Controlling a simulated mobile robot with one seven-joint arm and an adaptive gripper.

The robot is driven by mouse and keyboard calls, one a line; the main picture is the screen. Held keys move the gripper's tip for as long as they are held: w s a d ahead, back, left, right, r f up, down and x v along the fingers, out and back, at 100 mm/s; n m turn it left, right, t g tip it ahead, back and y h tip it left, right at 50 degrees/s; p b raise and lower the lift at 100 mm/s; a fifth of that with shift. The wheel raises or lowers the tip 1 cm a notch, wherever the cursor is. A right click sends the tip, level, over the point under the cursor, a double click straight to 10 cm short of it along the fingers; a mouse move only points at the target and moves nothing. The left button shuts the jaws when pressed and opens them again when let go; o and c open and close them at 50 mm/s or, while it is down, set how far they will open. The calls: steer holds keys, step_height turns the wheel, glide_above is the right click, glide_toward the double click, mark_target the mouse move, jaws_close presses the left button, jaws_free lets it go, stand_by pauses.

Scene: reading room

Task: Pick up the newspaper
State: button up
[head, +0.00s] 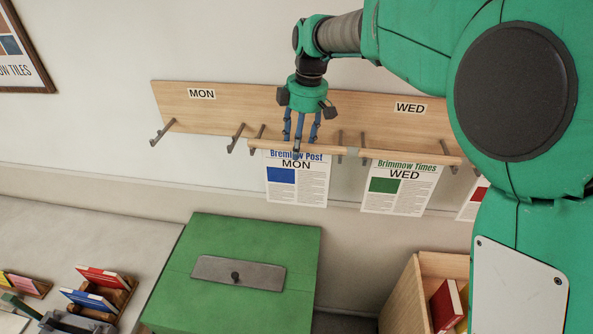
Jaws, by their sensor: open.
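A newspaper (297,191) headed "Bremlow Post MON", with a blue picture block, hangs from a wooden rod (326,149) on the wall rack (234,104). Another newspaper (402,195), headed "WED" with a green block, hangs to its right. A third newspaper (474,203) with a red patch shows at the far right, mostly hidden behind my arm. My gripper (299,147) is open and points down at the MON newspaper's rod, near the paper's top edge. Its fingers overlap the rod in the picture; I cannot tell whether they straddle or touch it.
The rack's hooks (163,131) under its MON label are empty at the left. Below stand a green box (292,243) with a grey plate and knob, and a wooden bin (401,300) with books. Books in holders (128,284) occupy the counter (100,231) at lower left.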

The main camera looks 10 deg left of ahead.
steer(key=shift+a+f, duration=0.2)
steer(key=shift+f, duration=1.4)
steer(key=c, duration=1.2)
